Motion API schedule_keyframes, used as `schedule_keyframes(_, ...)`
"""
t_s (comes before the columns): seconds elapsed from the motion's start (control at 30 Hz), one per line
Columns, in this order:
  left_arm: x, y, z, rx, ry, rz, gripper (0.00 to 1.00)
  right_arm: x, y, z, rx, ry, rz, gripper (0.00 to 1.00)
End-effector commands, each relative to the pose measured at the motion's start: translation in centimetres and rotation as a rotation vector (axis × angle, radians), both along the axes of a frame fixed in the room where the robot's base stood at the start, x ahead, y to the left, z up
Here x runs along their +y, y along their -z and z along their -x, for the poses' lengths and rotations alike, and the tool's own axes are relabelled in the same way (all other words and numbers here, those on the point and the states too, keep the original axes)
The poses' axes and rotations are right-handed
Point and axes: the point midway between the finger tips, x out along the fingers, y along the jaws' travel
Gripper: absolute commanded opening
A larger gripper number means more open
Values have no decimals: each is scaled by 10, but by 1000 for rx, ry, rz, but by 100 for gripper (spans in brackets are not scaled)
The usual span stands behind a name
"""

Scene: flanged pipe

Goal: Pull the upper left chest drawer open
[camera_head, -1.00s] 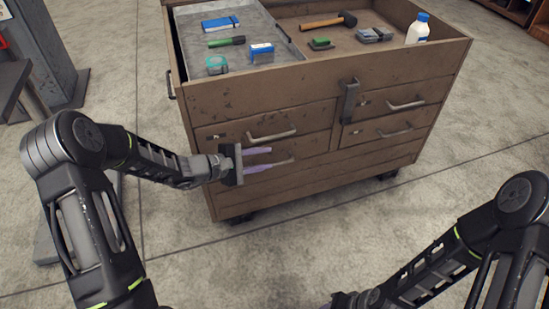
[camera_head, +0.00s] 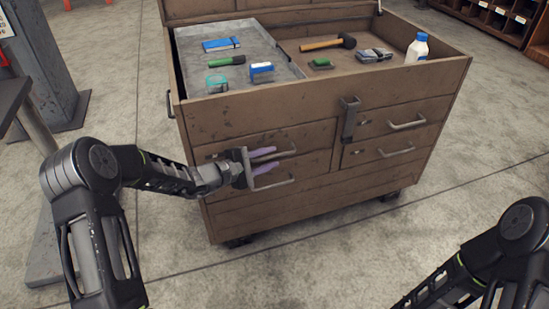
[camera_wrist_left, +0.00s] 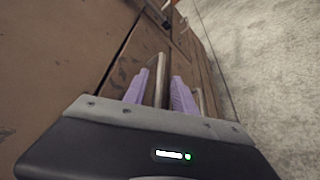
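The brown chest (camera_head: 225,118) stands in front of me with its drawers shut. My left gripper (camera_head: 264,160) is at the upper left drawer (camera_head: 318,133), its two purple fingers open. In the left wrist view, the drawer's metal handle (camera_wrist_left: 160,75) runs between the open fingers (camera_wrist_left: 158,92), with gaps visible on both sides. The gripper partly hides this handle in the head view. The lower left drawer's handle (camera_head: 272,184) is just below the fingers. My right gripper is out of view; only part of that arm shows at the lower right.
The chest top holds a grey tray (camera_head: 280,92) with small items, a hammer (camera_head: 325,43) and a white bottle (camera_head: 417,50). A latch (camera_head: 349,118) hangs between the drawer columns. Open concrete floor (camera_head: 330,265) lies before the chest.

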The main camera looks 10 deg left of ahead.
Motion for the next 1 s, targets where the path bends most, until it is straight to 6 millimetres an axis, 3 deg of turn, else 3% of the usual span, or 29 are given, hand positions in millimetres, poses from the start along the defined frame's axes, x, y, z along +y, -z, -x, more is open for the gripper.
schedule_keyframes(0.2, -14, 5, -17, 0, 0, 0, 33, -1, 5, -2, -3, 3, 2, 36)
schedule_keyframes(0.5, -15, 5, -19, 0, -1, 0, 32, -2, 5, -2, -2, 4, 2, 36)
schedule_keyframes(0.9, -14, 5, -18, 0, -1, 0, 0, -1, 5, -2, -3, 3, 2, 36)
schedule_keyframes(1.0, -14, 5, -18, 0, -1, 0, 0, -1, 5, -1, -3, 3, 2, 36)
